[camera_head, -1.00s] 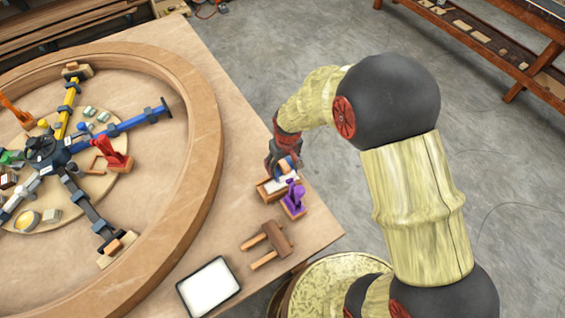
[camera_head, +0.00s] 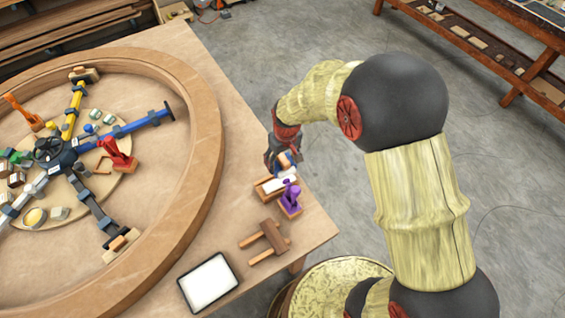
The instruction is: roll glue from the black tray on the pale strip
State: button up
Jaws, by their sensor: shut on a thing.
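The black tray (camera_head: 236,285) lies flat at the table's lower edge and holds a smooth white layer. My gripper (camera_head: 284,161) is at the table's right side, well above and right of the tray in the picture. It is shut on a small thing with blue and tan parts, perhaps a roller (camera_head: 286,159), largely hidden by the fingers. Just below it is an open wooden box (camera_head: 262,191) with a white piece (camera_head: 275,185) inside. I cannot tell whether the held thing touches it, or which piece is the pale strip.
A purple clamp-like tool (camera_head: 291,197) stands close beside the box. A large wooden ring (camera_head: 205,180) with coloured arms fills the left. The table's right edge is near my gripper.

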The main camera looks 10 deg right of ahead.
jog(key=shift+r+p, duration=0.5)
jog(key=shift+r, duration=0.6)
